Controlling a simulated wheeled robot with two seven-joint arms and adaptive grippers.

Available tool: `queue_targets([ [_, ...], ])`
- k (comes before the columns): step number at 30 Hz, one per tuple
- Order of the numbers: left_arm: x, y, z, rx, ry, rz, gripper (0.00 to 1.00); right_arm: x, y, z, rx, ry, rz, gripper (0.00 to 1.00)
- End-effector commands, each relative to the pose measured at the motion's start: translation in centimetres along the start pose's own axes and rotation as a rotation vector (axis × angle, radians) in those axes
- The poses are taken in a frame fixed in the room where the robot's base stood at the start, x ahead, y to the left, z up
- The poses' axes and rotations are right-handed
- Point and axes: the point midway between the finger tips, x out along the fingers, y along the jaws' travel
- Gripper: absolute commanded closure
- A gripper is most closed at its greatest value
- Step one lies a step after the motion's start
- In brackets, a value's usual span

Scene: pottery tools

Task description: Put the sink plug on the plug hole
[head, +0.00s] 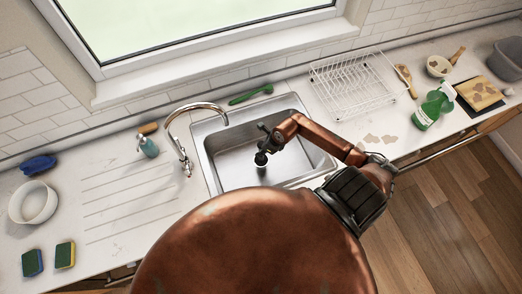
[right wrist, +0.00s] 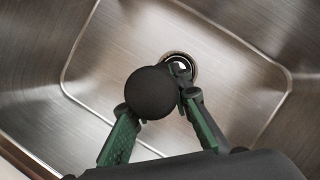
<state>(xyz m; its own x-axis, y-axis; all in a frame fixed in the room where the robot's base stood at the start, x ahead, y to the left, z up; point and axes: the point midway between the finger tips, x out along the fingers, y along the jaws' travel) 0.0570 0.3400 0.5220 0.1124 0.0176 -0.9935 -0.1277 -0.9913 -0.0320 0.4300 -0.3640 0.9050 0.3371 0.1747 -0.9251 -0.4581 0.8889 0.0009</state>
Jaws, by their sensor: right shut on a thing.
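The sink plug (right wrist: 152,92) is a dark round piece held between the green-sided fingers of my right gripper (right wrist: 160,108) in the right wrist view. In the head view, my right gripper (head: 267,143) is over the steel sink basin (head: 225,170), with the dark plug (head: 261,158) at its lower end. The plug hole (right wrist: 183,63) is a metal ring in the basin floor. In the wrist view it shows just above and right of the plug, partly covered by the plug and a fingertip. The gap between plug and hole is hard to judge. My left gripper is out of view.
A curved tap (head: 178,135) stands at the basin's left edge. A wire dish rack (head: 355,82) and a green spray bottle (head: 431,108) are to the right. A green brush (head: 250,94) lies behind the sink. The ribbed drainboard (head: 125,195) is clear.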

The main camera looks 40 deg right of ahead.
Motion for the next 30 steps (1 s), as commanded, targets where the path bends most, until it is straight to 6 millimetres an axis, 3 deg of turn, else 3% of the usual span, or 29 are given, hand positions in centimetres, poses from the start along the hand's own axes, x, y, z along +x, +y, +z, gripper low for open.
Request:
queue_targets([
  [6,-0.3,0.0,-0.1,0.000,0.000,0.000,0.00,2.4,-1.8,0.2,-0.001,-0.005,-0.001,1.00],
  [18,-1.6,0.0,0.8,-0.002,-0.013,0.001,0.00,5.8,-2.4,-0.9,-0.001,-0.005,0.000,1.00],
  [29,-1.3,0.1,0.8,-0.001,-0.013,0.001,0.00,6.3,-2.4,-1.2,-0.003,-0.004,-0.001,1.00],
  [30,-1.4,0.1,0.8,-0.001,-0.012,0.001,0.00,6.2,-2.4,-1.2,-0.003,-0.002,0.000,0.79],
])
